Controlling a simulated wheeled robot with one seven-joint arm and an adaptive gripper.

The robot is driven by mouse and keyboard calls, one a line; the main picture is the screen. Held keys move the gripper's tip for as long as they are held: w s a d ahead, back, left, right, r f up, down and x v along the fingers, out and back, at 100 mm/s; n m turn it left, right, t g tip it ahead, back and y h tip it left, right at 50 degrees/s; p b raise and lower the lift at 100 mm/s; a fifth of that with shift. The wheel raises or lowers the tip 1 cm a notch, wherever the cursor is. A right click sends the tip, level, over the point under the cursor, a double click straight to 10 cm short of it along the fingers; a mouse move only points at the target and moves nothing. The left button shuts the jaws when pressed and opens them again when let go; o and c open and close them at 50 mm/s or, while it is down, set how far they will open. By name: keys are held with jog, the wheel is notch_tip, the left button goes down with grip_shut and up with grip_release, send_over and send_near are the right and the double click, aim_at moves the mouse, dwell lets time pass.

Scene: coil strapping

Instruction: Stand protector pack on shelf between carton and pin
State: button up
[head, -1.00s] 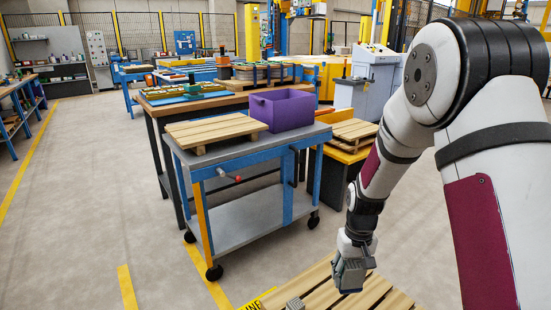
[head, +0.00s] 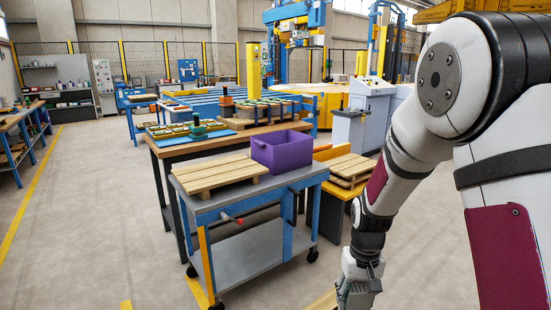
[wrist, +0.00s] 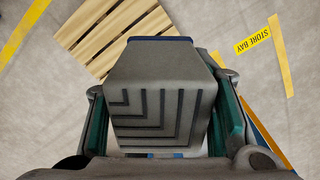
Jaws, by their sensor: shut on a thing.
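The protector pack (wrist: 160,95) is a grey block with nested L-shaped ridges and a dark blue far edge. It fills the middle of the wrist view. My gripper (head: 358,292) is shut on it, with teal pads against both sides. In the head view the gripper hangs at the bottom edge, and the pack cannot be made out clearly. A wall shelf (head: 62,88) with small items stands at the far left back. A workbench (head: 22,112) with a loaded lower level stands at the left edge. I cannot make out the carton or the pin.
A blue-grey cart (head: 245,195) carries a slatted wooden pallet (head: 218,174) and a purple bin (head: 283,150). Open floor (head: 95,200) lies left of the cart.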

jog(key=s+r+p, duration=0.6)
jog(key=r+p, duration=0.3)
jog(key=p, duration=0.1)
jog(key=shift+r, duration=0.35)
jog(key=shift+w, duration=0.1)
